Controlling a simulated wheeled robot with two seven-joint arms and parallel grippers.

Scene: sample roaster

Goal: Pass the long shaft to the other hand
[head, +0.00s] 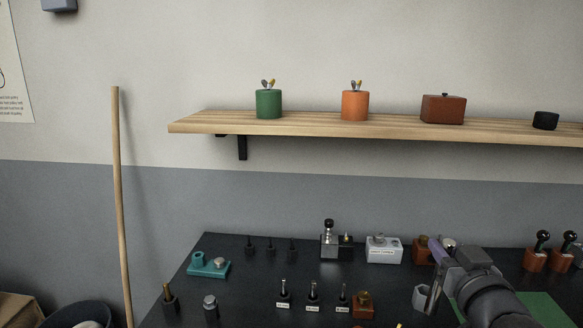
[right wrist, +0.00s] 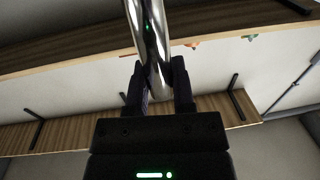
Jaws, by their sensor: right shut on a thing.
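A shiny metal shaft (right wrist: 148,40) runs down from the top edge of the right wrist view into my right gripper (right wrist: 157,78). The two dark fingers are shut on it, one on each side, and its upper end is out of the picture. In the head view my right gripper (head: 437,272) is at the lower right, above the dark bench. How much of the shaft shows there is hard to tell. My left gripper is in neither view.
The dark bench (head: 250,285) carries several small tools, a teal holder (head: 208,264), a white box (head: 384,250) and an orange-brown block (head: 363,305). A wooden shelf (head: 300,126) with canisters is on the wall above. A wooden pole (head: 121,200) stands left of the bench.

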